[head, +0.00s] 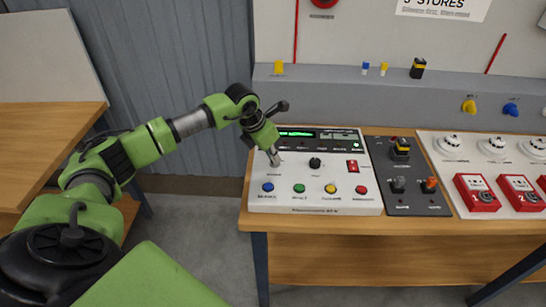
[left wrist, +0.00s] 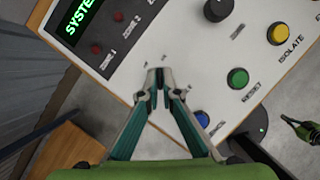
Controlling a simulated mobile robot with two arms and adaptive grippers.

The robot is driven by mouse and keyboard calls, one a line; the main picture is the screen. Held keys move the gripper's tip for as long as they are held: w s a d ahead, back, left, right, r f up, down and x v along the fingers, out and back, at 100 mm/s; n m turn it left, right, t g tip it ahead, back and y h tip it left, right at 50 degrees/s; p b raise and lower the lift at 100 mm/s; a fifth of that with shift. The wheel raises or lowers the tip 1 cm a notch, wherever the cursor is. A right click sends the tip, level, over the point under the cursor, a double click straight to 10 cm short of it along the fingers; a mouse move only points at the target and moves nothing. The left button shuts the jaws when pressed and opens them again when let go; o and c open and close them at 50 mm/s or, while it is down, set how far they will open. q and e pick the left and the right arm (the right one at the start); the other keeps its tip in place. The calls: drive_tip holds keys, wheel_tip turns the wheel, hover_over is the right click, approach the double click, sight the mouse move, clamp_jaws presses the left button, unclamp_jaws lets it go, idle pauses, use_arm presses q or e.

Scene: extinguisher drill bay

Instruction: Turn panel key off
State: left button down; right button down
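The white alarm panel (head: 300,201) lies on the wooden bench, with a lit green display at its upper left. My left gripper (head: 274,158) reaches down to the panel's left side, left of the black knob (head: 315,162). In the left wrist view its two fingertips (left wrist: 160,76) are close together, with a small grey piece between them at the key's place. The panel key itself is mostly hidden by the fingertips, so its angle cannot be told.
Blue (head: 268,187), green (head: 299,188), yellow (head: 330,189) and red (head: 361,190) buttons line the panel's front. A red rocker switch (head: 352,166) sits to the right. A dark switch plate (head: 418,203) and white detectors (head: 495,145) stand farther right.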

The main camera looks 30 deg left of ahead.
use_arm(q)
drive_tip(key=n+y+b, duration=0.1)
drive_tip(key=n, duration=0.1)
drive_tip(key=n+y+b, duration=0.1)
drive_tip(key=n+b, duration=0.1)
drive_tip(key=n, duration=0.1)
drive_tip(key=shift+w+d+f, duration=0.1)
drive_tip(key=shift+d, duration=0.1)
drive_tip(key=shift+n+y+b, duration=0.8)
drive_tip(key=shift+n+b, duration=0.4)
drive_tip(key=shift+n, duration=0.9)
drive_tip(key=c, duration=2.3)
unclamp_jaws()
drive_tip(key=shift+r, duration=0.2)
drive_tip(key=v, duration=1.2)
drive_tip(key=shift+w, duration=0.15)
